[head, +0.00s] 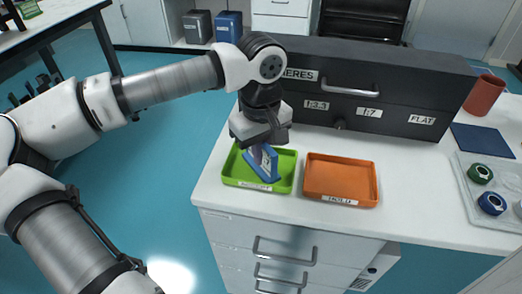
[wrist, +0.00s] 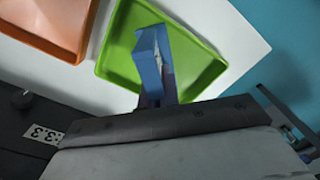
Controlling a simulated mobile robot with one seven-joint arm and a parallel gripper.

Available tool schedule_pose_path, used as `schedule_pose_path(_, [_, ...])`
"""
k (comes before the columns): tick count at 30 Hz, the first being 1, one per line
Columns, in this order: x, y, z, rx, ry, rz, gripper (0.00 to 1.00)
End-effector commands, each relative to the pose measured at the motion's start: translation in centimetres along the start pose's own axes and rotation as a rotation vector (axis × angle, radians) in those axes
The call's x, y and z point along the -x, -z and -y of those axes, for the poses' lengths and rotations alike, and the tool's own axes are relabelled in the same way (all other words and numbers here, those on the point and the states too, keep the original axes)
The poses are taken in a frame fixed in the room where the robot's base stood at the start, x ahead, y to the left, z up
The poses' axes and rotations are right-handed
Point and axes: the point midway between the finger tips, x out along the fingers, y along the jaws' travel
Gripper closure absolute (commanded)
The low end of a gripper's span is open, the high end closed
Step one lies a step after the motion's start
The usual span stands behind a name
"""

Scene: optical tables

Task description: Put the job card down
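The job card (head: 264,166) appears as a blue upright piece with a pale printed face, leaning slightly, inside the green tray (head: 230,181). My gripper (head: 262,143) is directly above it, pointing down, and meets or hides its top. In the wrist view the blue piece (wrist: 150,62) reaches from the gripper's edge out over the green tray floor (wrist: 120,55). The fingers are largely hidden, so their opening does not show. I cannot tell whether the card's lower edge touches the tray floor.
An orange tray (head: 341,180) labelled HOLD sits empty to the right. A dark drawer case (head: 300,110) stands close behind both trays. A red-brown cup (head: 484,95), a blue pad (head: 482,141) and a clear tray with round items (head: 470,197) are at the right.

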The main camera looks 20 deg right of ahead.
Motion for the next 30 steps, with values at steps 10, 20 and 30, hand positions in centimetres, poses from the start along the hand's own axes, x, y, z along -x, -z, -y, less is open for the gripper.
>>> schedule_pose_path(10, [0.0, 0.0, 0.0, 0.000, 0.000, 0.000, 0.75])
schedule_pose_path(20, [2.1, 0.1, -0.1, 0.001, -0.002, -0.003, 0.75])
schedule_pose_path(30, [9.4, 0.0, 0.0, 0.000, -0.001, -0.001, 0.75])
